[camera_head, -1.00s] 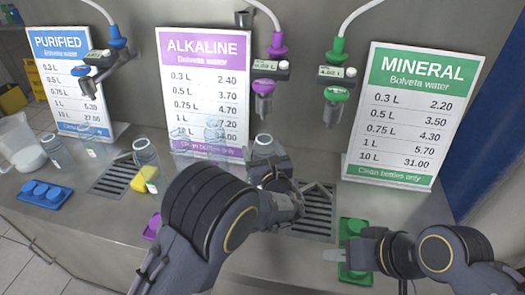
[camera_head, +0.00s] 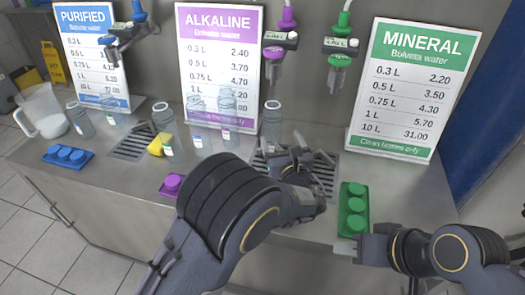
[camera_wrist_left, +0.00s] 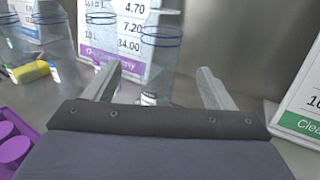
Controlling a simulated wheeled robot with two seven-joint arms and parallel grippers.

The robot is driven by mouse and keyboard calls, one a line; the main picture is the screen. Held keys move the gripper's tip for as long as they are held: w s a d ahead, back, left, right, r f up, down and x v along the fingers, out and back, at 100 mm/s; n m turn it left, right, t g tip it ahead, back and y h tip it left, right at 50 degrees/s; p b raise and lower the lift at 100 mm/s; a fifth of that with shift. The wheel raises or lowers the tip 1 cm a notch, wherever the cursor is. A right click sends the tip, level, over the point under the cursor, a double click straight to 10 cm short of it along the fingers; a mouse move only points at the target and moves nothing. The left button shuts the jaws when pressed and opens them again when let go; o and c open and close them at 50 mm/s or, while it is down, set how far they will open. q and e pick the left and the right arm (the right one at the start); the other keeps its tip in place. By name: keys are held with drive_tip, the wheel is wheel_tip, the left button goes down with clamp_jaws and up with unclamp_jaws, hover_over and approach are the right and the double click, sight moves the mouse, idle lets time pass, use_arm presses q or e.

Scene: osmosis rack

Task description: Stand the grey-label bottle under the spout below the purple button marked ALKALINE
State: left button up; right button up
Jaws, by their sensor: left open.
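A clear bottle (camera_head: 272,118) with a blue neck ring stands on the counter just beyond my left gripper (camera_head: 297,158). In the left wrist view this bottle (camera_wrist_left: 158,50) shows between the two open fingers of that gripper (camera_wrist_left: 160,82), with no visible grip on it. Its label is small and pale, low on the bottle; I cannot read its colour surely. The spout with a purple top (camera_head: 273,54) hangs above the grate (camera_head: 322,177), right of the ALKALINE sign (camera_head: 219,60). My right gripper (camera_head: 352,249) is by the green button block (camera_head: 353,212); its jaw opening is unclear.
Several other clear bottles stand left, including one with a purple label (camera_head: 226,115) and one by a yellow sponge (camera_head: 158,146). A purple button block (camera_head: 172,184) is at the counter's front. The MINERAL sign (camera_head: 412,85) stands right. A jug (camera_head: 42,112) is far left.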

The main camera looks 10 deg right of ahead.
use_arm(q)
drive_tip(key=a+r+n+g+y, duration=0.2)
drive_tip(key=a+n+g+y, duration=0.35)
drive_tip(key=a+n, duration=1)
drive_tip(key=s+a+f+n+g+h, duration=0.1)
drive_tip(key=s+a+g, duration=0.25)
drive_tip(key=a, duration=0.45)
drive_tip(key=s+a+n+g, duration=0.1)
drive_tip(key=s+a+g, duration=0.2)
drive_tip(key=s+a, duration=0.35)
drive_tip(key=s+a+n+g+h, duration=0.1)
drive_tip(key=s+a+n+h, duration=0.1)
drive_tip(key=s+a+n, duration=0.3)
drive_tip(key=s+a+n+g+h, duration=0.2)
drive_tip(key=s+n+h, duration=0.15)
drive_tip(key=s, duration=0.35)
drive_tip(key=s+d+n+t+h, duration=0.2)
drive_tip(key=s+d+n+h, duration=0.2)
drive_tip(key=s+n, duration=0.6)
drive_tip(key=shift+s+r+n+t+h, duration=0.25)
drive_tip(key=shift+s+n+t+h, duration=0.05)
drive_tip(key=shift+s, duration=0.2)
drive_tip(key=shift+d, duration=0.1)
